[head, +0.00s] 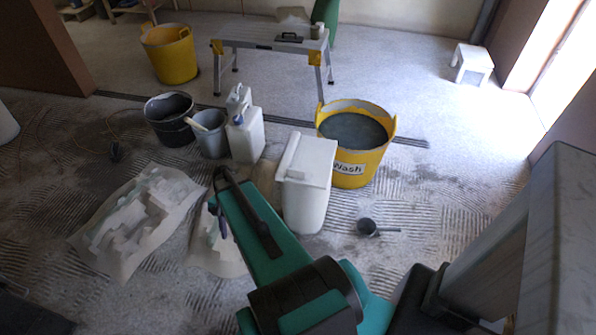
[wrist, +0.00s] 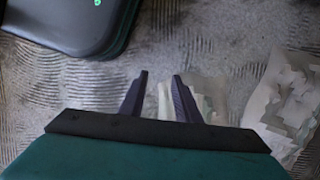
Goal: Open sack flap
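A white, upright, block-shaped thing (head: 306,195), perhaps the sack, stands mid-floor in the head view. Its broad top piece (head: 312,158) looks like a closed flap, with a narrow raised strip along the left edge. My gripper (head: 219,222) is to its left and apart from it, low over a pale sheet (head: 222,257). In the wrist view, my gripper (wrist: 160,76) is open, its two dark fingers apart. Part of the pale sheet shows between and beyond them. I see nothing held. The white block is not seen in the wrist view.
A pale sheet with rubble-like pieces (head: 115,245) lies left. Behind stand a black bucket (head: 169,130), grey bucket (head: 211,140), white canister (head: 246,137) and yellow "Wash" tub (head: 350,172). A dark scoop (head: 368,227) lies right of the white block.

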